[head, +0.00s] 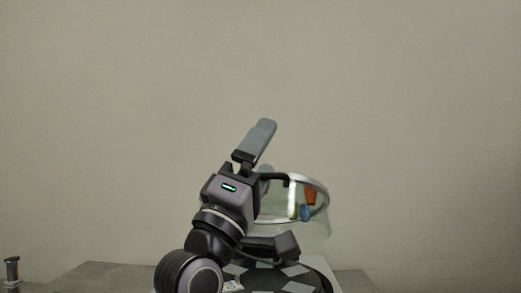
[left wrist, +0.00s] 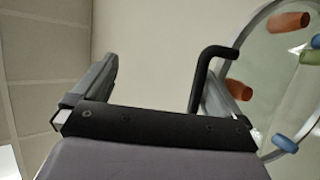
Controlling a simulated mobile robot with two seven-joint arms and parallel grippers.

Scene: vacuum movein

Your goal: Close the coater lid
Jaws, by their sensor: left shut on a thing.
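The coater's clear round lid (head: 318,233) has a pale rim and stands tilted up above the coater base (head: 322,274). Orange, blue and green pieces show on or through it. A black bent handle (head: 278,178) joins the lid at its rim. In the left wrist view, the handle (left wrist: 204,58) and part of the lid (left wrist: 276,88) are at the right, by one finger. My left gripper (head: 266,148) is at the handle and shut on it, though its fingers look well apart. The arm hides part of the base. My right gripper is out of view.
The coater stands on a grey table (head: 100,277), with a dark checkered top partly in view at the bottom. A small dark post (head: 12,270) stands at the far left. The space above and to the right is clear against a plain wall.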

